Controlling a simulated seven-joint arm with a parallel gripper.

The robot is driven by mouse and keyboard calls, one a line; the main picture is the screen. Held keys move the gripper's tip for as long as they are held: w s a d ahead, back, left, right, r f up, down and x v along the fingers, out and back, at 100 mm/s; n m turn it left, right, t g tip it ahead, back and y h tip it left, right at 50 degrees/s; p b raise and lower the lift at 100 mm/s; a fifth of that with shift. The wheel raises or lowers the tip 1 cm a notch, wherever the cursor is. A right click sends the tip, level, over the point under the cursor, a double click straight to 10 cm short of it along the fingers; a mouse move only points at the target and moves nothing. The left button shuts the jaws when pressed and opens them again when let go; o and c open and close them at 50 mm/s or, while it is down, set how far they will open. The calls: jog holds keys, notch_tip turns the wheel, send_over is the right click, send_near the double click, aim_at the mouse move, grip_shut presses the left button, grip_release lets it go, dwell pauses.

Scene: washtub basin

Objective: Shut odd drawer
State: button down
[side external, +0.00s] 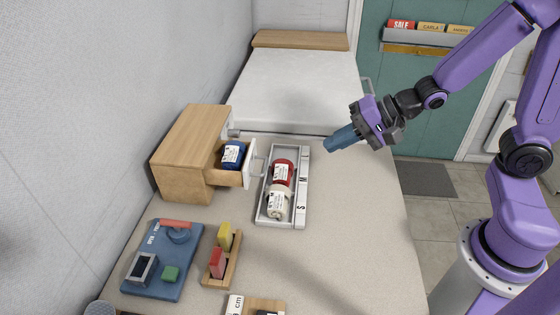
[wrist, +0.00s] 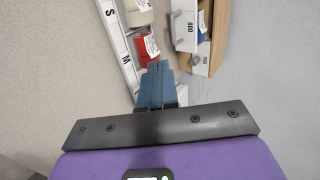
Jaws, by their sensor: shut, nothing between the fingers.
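A wooden cabinet (side external: 183,150) stands at the left back of the table. Its odd drawer is pulled open to the right, with a white front and handle (side external: 258,168), and holds a dark blue item (side external: 232,155). In the wrist view the drawer front (wrist: 184,27), marked ODD, shows at the upper right with the blue item (wrist: 203,24) behind it. My gripper (side external: 330,147) is shut and empty, above the table, to the right of the drawer and the tray. In the wrist view its blue fingers (wrist: 155,68) are together and hide part of the scene.
A grey-white tray (side external: 303,190) marked S and M holds a red roll (side external: 283,172) and a cream roll (side external: 278,203), just right of the drawer front. A blue board (side external: 160,285) and a wooden block holder (side external: 222,275) lie in front. The table's right side is clear.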

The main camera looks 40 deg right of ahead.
aim_at(239, 158)
jog(key=x, duration=0.8)
jog(key=r+x, duration=0.1)
jog(key=x, duration=0.3)
jog(key=shift+w+a, duration=0.3)
jog(key=shift+w+a+f, duration=0.15)
jog(key=shift+w+a, duration=0.45)
jog(key=w+a, duration=0.6)
jog(key=shift+w+a, duration=0.3)
jog(key=shift+w, duration=0.05)
